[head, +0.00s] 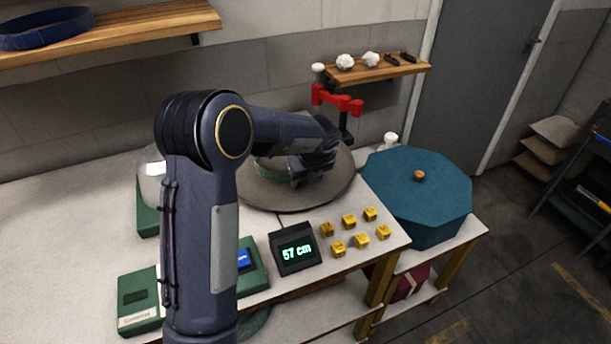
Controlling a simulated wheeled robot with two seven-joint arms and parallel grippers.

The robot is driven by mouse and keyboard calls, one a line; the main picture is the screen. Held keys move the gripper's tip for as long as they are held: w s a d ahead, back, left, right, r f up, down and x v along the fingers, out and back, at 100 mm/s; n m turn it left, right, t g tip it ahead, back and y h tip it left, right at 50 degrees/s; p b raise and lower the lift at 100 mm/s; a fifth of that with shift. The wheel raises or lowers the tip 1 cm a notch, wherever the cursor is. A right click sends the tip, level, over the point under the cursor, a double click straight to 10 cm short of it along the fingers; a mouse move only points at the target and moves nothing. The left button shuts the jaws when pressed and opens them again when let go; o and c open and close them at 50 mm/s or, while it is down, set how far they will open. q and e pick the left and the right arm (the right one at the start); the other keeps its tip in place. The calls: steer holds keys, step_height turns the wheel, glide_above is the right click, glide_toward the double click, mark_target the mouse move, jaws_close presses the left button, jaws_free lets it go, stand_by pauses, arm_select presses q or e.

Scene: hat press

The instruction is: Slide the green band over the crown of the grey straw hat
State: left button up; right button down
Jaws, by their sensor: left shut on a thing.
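The grey straw hat (331,186) lies on the white table with its wide round brim flat. The green band (268,168) shows as a short arc at the left side of the crown. My left gripper (298,181) is over the middle of the hat, shut on the green band at its near side. My left arm hides part of the hat, and I cannot tell how far down the crown the band sits. My right gripper does not show.
A blue eight-sided box (413,178) stands right of the hat. Several yellow cubes (348,221) and a "57 cm" display (295,248) lie in front. A red clamp (337,99) stands behind. A wall shelf (110,30) holds a blue band (46,27).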

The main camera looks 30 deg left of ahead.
arm_select(q)
steer(key=shift+f, duration=0.45)
stand_by(0.4)
steer(key=o, duration=1)
steer(key=shift+r, duration=0.15)
